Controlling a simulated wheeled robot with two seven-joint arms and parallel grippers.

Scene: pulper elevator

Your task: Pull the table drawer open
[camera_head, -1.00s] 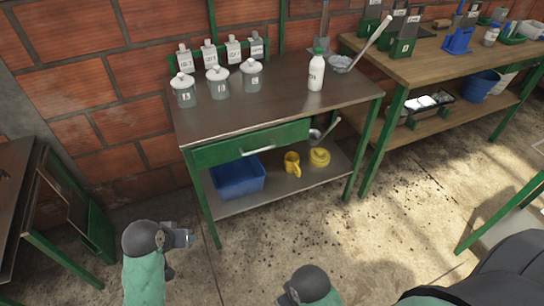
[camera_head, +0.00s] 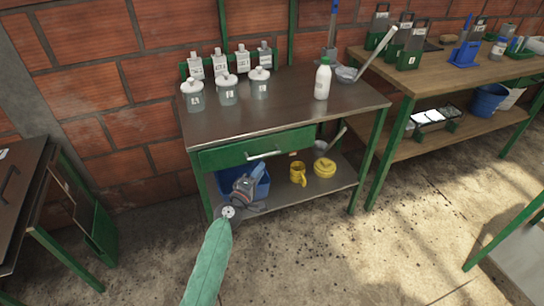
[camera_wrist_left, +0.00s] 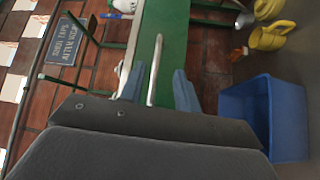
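The green drawer front (camera_head: 225,154) sits flush under the steel table top (camera_head: 290,107), shut. Its pale bar handle (camera_head: 263,155) runs across the front. My left gripper (camera_head: 256,171) is in front of the table, just below the handle and over the blue bin. In the left wrist view the gripper (camera_wrist_left: 158,90) is open, and the handle (camera_wrist_left: 153,70) shows between its two fingers, with the green drawer front (camera_wrist_left: 172,50) behind. I cannot tell whether the handle lies within their reach; no contact is visible. My right gripper is not in view.
A blue bin (camera_head: 259,188), yellow mug (camera_head: 298,174) and yellow round item (camera_head: 324,168) stand on the lower shelf. Jars (camera_head: 227,91) and a white bottle (camera_head: 322,80) stand on top. A wooden bench (camera_head: 440,71) is at right. Floor in front is clear.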

